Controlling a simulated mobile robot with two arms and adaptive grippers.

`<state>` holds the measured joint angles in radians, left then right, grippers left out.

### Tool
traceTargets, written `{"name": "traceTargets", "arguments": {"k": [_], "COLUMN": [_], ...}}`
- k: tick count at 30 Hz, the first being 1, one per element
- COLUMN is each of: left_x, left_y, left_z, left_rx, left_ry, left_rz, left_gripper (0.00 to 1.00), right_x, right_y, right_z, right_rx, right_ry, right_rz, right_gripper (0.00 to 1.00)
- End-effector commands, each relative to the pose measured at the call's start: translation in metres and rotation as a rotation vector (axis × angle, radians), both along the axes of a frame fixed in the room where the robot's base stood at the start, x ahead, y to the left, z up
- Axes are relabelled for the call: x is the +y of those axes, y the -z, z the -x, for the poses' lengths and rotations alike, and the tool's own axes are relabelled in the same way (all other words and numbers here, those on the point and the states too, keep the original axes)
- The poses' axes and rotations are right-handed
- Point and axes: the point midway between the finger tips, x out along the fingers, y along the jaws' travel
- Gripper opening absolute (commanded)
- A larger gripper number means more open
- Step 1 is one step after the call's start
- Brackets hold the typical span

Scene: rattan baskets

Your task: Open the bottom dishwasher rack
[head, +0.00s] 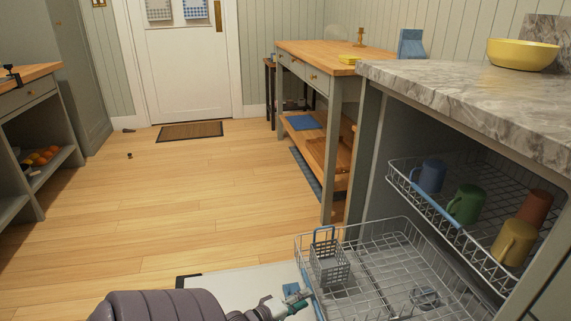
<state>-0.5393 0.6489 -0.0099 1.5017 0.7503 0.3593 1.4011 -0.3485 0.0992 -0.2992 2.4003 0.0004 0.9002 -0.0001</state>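The bottom dishwasher rack (385,232), a grey wire basket, extends out of the cabinet over the lowered white door (225,282). It holds a small cutlery basket (328,265) with a blue handle. A blue strip (306,288) runs along the rack's front edge. My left gripper (298,298) is at the bottom of the view, close beside this blue strip. Its fingers are small and partly hidden, so I cannot tell whether they are closed on it. My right gripper is not in view.
The upper rack (405,180) holds blue, green, yellow and red mugs above the bottom rack. A marble counter (460,95) with a yellow bowl (522,54) is overhead at right. A wooden table (320,58) stands behind. The wooden floor (170,205) at left is mostly clear.

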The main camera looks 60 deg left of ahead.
Motion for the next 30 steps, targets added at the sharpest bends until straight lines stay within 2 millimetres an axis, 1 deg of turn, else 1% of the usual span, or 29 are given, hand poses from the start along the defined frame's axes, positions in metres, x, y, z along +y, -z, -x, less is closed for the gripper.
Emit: {"name": "traceTargets", "arguments": {"k": [1,6,9,13,15,18,30], "left_x": [-0.001,-0.004,-0.005,-0.006,-0.006,-0.006,-0.006], "left_y": [-0.001,-0.010,-0.015,-0.020,-0.022,-0.024,-0.024], "left_z": [0.012,0.048,0.067,0.085,0.092,0.096,0.097], "left_rx": [0.004,0.006,0.005,0.003,0.003,0.001,0.001], "left_ry": [0.000,0.000,0.000,-0.001,0.000,0.000,-0.001], "left_rz": [0.000,0.001,0.000,0.000,0.000,0.000,0.000], "left_gripper": [0.39,0.39,0.39,0.39,0.39,0.39,0.39], "right_x": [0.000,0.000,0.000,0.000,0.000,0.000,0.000], "right_y": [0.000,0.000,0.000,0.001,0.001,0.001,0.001], "right_z": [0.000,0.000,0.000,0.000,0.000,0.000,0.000], "right_rx": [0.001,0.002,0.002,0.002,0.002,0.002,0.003], "right_ry": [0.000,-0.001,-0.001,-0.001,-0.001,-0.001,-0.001], "right_rz": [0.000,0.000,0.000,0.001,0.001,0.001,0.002], "right_gripper": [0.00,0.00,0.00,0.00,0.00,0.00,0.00]}}
